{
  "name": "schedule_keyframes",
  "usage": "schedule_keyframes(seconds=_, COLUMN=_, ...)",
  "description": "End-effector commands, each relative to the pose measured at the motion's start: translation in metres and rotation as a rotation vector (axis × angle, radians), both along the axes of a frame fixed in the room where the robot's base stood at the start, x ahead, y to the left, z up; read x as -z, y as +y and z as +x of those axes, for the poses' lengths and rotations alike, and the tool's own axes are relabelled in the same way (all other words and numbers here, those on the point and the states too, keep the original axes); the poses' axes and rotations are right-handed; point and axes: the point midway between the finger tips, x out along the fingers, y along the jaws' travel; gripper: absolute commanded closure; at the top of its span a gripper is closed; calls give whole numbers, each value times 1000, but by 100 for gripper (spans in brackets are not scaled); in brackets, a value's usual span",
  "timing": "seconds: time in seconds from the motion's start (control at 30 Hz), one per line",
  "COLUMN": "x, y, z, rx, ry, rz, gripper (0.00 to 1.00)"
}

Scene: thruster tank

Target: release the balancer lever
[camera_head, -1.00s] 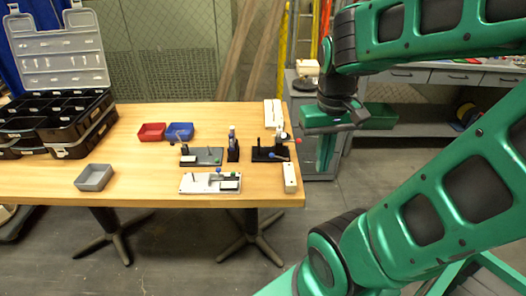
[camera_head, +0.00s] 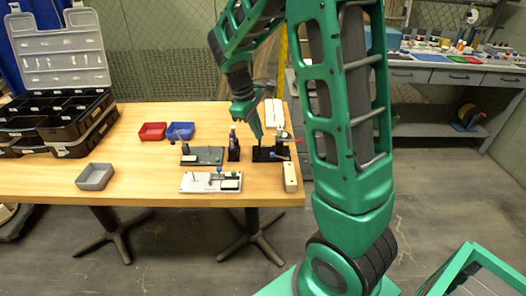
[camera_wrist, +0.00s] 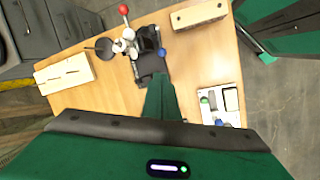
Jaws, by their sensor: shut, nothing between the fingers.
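A device on a black base (camera_head: 264,155) stands near the right end of the table. In the wrist view it shows a red ball knob (camera_wrist: 123,9) on a rod, white round parts (camera_wrist: 123,43) and a blue knob (camera_wrist: 162,52). No label shows which part is the balancer lever. My gripper (camera_head: 257,133) points down at this device in the head view. In the wrist view my gripper (camera_wrist: 158,80) is shut and empty, with its tips overlapping the black base in the picture. Whether they touch it cannot be told.
A grey plate fixture (camera_head: 190,157), a white plate fixture (camera_head: 196,189) and a black upright device (camera_head: 233,153) stand left of it. White blocks (camera_head: 290,178) (camera_wrist: 62,73) lie nearby. Small bins (camera_head: 95,177) and a black organiser case (camera_head: 70,130) are further left.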

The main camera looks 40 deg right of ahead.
Motion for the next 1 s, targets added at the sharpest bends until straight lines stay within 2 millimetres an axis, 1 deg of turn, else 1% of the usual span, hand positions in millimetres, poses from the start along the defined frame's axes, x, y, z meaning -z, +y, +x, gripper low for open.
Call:
schedule_keyframes(seconds=0.23, x=0, y=-1, z=0, rx=2, ry=0, rz=1, gripper=100)
schedule_keyframes(seconds=0.37, x=6, y=-3, z=-1, rx=4, ry=2, rz=1, gripper=100)
schedule_keyframes(seconds=0.47, x=16, y=-6, z=-2, rx=4, ry=3, rz=1, gripper=100)
schedule_keyframes(seconds=0.8, x=70, y=-23, z=-3, rx=6, ry=3, rz=0, gripper=100)
schedule_keyframes(seconds=1.0, x=90, y=-29, z=-3, rx=6, ry=1, rz=1, gripper=100)
